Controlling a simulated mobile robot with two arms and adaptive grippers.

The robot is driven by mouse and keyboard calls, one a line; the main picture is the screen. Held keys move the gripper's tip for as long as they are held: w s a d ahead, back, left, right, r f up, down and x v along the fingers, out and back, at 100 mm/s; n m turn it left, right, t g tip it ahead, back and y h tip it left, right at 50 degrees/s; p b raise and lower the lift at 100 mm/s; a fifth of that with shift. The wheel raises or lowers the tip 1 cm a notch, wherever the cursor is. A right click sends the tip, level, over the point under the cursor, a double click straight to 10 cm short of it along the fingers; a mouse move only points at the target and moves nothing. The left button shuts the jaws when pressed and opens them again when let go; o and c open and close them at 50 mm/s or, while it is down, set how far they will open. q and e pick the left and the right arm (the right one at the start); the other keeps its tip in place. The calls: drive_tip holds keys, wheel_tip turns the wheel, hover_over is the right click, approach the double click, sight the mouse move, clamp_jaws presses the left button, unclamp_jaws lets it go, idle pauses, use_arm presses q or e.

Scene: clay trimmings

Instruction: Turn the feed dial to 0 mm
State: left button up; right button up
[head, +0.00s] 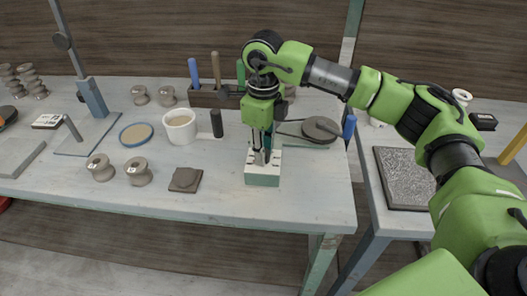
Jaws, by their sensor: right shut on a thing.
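A small box with a pale top and green lower front (262,180) stands near the front edge of the grey table. Dark marks show on its top face. My right gripper (262,157) points straight down over this box, with its fingers closed at the top face. It is shut on what seems to be the feed dial's knob. The fingers hide the knob, so the dial's setting cannot be read. My left gripper is out of view.
A white mug (180,127), a dark square slab (185,180) and grey spools (139,172) stand left of the box. A dark round disc (321,129) lies behind it to the right. A textured board (405,178) lies on the right table, across a gap.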

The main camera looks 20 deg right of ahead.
drive_tip(key=shift+r, duration=0.1)
idle(0.3)
drive_tip(key=o, duration=1.1)
